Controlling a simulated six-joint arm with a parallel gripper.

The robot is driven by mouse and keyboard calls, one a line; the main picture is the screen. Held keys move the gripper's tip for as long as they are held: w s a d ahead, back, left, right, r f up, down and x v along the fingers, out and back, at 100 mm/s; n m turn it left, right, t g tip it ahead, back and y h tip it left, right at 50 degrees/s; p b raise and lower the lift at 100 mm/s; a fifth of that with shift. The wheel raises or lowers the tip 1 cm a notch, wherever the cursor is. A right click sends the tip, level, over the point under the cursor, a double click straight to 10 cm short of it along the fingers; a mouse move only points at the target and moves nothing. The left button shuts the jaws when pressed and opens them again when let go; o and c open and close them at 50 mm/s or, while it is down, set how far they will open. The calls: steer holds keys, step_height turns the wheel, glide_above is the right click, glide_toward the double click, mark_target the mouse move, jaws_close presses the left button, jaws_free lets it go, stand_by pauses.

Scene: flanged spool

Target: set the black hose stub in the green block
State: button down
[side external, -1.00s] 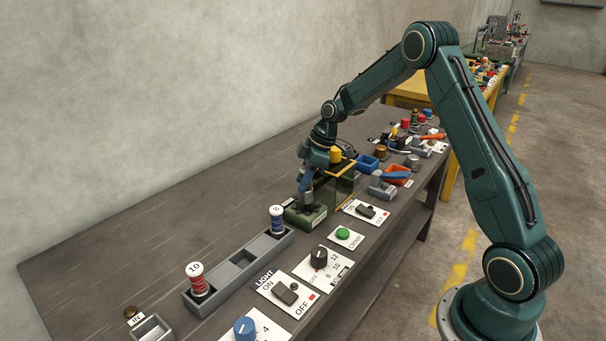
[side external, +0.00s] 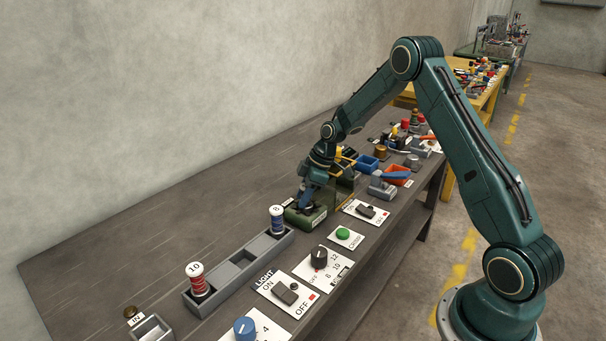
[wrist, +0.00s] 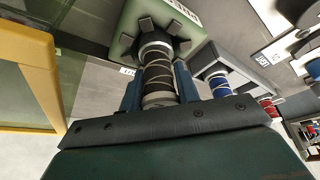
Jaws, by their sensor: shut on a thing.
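The green block (side external: 306,216) stands on the bench below my gripper (side external: 308,203). In the side view, the stub is hidden by the gripper.
A grey rack (side external: 225,278) holds a red spool (side external: 197,278) and a blue spool (side external: 277,219), with an empty slot between. Switch panels, including a green button (side external: 343,233), line the bench's front edge. Blue and orange bins (side external: 396,171) stand beyond. The bench's wall side is clear.

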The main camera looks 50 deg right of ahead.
steer(key=shift+f, duration=0.3)
steer(key=c, duration=1)
jaws_free()
steer(key=shift+c, duration=0.2)
steer(key=shift+r, duration=0.35)
steer(key=v, duration=1.2)
